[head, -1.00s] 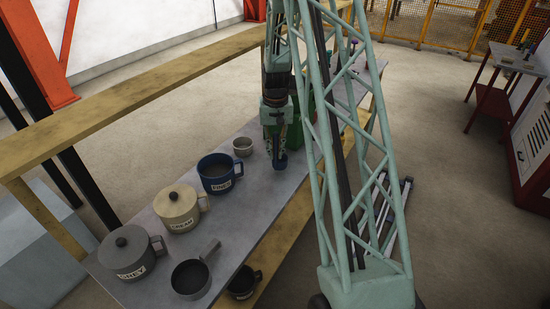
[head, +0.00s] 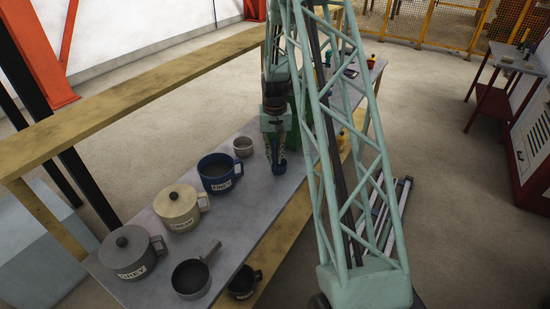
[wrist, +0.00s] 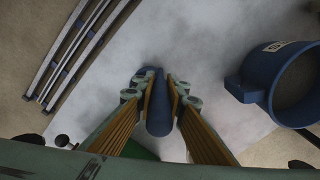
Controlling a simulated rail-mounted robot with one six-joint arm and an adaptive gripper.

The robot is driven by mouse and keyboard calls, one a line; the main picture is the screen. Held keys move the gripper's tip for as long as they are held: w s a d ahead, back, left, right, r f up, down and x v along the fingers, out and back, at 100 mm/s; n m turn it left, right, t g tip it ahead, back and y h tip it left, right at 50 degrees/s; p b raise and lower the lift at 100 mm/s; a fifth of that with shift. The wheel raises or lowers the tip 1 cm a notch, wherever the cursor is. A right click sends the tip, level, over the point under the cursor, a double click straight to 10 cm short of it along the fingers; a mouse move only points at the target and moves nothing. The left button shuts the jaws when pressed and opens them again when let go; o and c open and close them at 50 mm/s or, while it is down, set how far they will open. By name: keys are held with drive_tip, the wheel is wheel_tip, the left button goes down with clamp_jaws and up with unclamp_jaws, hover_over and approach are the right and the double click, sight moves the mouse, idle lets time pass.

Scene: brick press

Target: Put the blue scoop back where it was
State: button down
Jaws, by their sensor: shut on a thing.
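My gripper (head: 276,154) is over the grey bench top, to the right of the blue pot. It is shut on the blue scoop (head: 280,167), which shows as a small blue cup below the fingers. In the wrist view the scoop (wrist: 159,115) is between the two fingers, with its blue handle pointing along them. The bench lies under it; I cannot tell whether the scoop touches the bench. The blue pot (head: 218,177) is open, with a white label and a handle facing my gripper; it also shows at the right of the wrist view (wrist: 292,88).
A cream lidded pot (head: 177,208), a grey lidded pot (head: 131,252) and a dark saucepan (head: 191,279) stand nearer on the bench (head: 237,225). A small metal cup (head: 243,146) stands behind the blue pot. Bench space before the scoop is clear.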

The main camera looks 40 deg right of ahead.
sight(275, 139)
drive_tip(key=shift+f, duration=0.15)
drive_tip(key=c, duration=2.6)
unclamp_jaws()
drive_tip(key=shift+c, duration=0.2)
drive_tip(key=shift+r, duration=6.15)
drive_tip(key=shift+a+r, duration=0.1)
drive_tip(key=shift+a, duration=0.05)
